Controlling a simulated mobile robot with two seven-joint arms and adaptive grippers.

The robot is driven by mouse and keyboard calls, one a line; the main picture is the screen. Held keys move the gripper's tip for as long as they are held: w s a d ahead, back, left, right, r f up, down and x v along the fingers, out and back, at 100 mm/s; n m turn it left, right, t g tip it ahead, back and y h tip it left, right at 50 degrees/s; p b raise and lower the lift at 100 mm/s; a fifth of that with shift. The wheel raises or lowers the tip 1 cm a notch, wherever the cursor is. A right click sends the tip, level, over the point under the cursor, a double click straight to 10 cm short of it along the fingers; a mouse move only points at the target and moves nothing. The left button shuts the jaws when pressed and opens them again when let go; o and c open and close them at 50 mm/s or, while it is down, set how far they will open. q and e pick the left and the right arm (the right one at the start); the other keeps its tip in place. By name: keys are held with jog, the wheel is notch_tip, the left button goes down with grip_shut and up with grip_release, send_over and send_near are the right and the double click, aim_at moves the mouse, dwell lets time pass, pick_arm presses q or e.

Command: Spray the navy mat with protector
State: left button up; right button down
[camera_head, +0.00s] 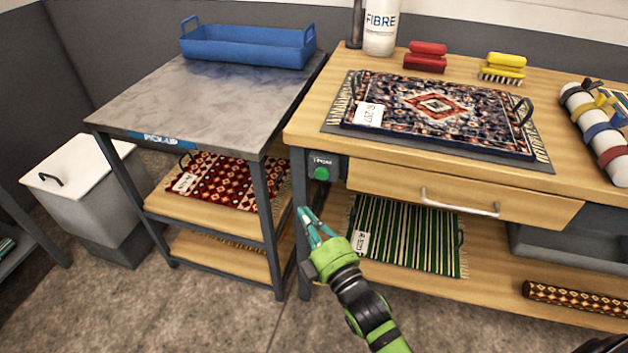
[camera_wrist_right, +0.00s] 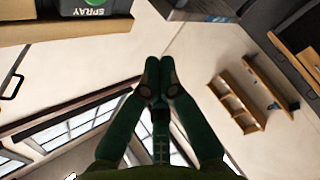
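The navy mat (camera_head: 460,108), patterned with a red and cream diamond and carrying a white label, lies flat on the wooden workbench on a dark grey fringed piece, with dark handles at its ends. A box with a green button (camera_head: 321,173) is fixed at the bench's front left corner; in the right wrist view the box (camera_wrist_right: 95,12) reads "SPRAY". My right gripper (camera_head: 312,222) is below and in front of the button, apart from it. Its fingers (camera_wrist_right: 159,76) are together at the tips with nothing between them. My left gripper is not in view.
A drawer with a metal handle (camera_head: 459,203) is right of the button. A green striped mat (camera_head: 405,235) lies on the lower shelf. Left stands the pick-up table (camera_head: 200,105) with a blue tray (camera_head: 247,46). Brushes (camera_head: 426,57) and a white FIBRE bottle (camera_head: 381,27) stand behind the mat.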

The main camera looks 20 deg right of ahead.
aim_at(316, 174)
jog(key=shift+d, duration=0.1)
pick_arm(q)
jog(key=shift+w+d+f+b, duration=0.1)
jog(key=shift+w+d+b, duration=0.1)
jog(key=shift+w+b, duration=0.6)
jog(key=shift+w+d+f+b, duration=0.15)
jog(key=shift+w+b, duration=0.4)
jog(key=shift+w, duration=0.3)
pick_arm(e)
jog(key=w+d, duration=0.5)
jog(key=w, duration=0.2)
jog(key=shift+w, duration=0.15)
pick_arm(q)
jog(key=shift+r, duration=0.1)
pick_arm(e)
jog(key=shift+w, duration=0.1)
jog(key=shift+w+d, duration=0.2)
jog(key=shift+w, duration=0.05)
jog(key=shift+w+d, duration=0.3)
jog(key=shift+w, duration=0.15)
dwell(2.1)
